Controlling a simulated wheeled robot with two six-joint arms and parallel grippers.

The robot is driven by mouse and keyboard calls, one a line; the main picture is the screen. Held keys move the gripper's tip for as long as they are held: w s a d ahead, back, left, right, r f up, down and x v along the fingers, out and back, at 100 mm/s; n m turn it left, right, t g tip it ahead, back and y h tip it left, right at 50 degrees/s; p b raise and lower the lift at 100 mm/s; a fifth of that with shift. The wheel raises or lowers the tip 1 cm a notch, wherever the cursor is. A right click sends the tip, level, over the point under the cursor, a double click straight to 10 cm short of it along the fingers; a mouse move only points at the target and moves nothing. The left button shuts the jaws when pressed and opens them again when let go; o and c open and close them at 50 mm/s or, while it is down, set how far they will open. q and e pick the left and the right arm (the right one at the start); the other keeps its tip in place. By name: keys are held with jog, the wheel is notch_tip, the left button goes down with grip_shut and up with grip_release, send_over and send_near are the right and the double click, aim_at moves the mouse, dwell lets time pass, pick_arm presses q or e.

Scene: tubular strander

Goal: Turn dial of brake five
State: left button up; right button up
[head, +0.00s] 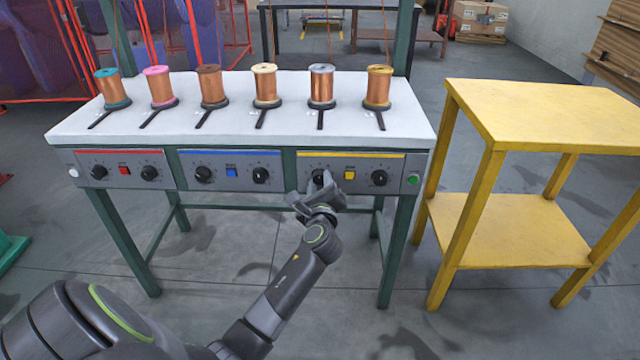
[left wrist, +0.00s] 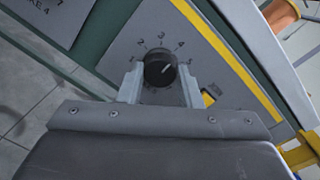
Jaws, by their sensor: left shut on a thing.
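The fifth dial from the left is the black dial of brake five (head: 319,177), on the yellow-striped panel (head: 349,156) at the bench's front. In the left wrist view the dial (left wrist: 160,68) is ringed by printed numbers. Its pale pointer mark faces up and right, roughly toward the 4. My left gripper (head: 320,185) reaches it from the front and below. In the left wrist view the fingers of my left gripper (left wrist: 160,84) stand on both sides of the dial, shut on it. My right gripper is not in view.
A yellow square button (head: 350,175) and another black dial (head: 379,178) sit right of the gripped dial. Several copper spools stand on the white benchtop (head: 240,115). A yellow table (head: 545,112) stands close on the right. The floor (head: 230,250) before the bench is open.

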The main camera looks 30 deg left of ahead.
pick_arm(q)
jog(key=shift+r+n, duration=0.1)
jog(key=shift+n, duration=0.5)
jog(key=n, duration=0.3)
jog(key=shift+n+p, duration=0.3)
jog(key=shift+p, duration=0.05)
jog(key=n, duration=0.5)
jog(key=shift+h, duration=0.3)
jog(key=n, duration=0.2)
jog(key=shift+n+b, duration=0.4)
jog(key=n, duration=0.2)
jog(key=shift+a+n+h+b, duration=0.1)
jog(key=shift+n+h+b, duration=0.2)
jog(key=shift+b, duration=0.05)
jog(key=n+b, duration=0.1)
jog(key=n, duration=0.2)
jog(key=shift+n+b, duration=0.3)
jog(key=shift+n, duration=0.6)
jog(key=n+b, duration=0.1)
jog(key=n, duration=0.1)
jog(key=shift+n+h, duration=0.3)
jog(key=shift+n, duration=0.1)
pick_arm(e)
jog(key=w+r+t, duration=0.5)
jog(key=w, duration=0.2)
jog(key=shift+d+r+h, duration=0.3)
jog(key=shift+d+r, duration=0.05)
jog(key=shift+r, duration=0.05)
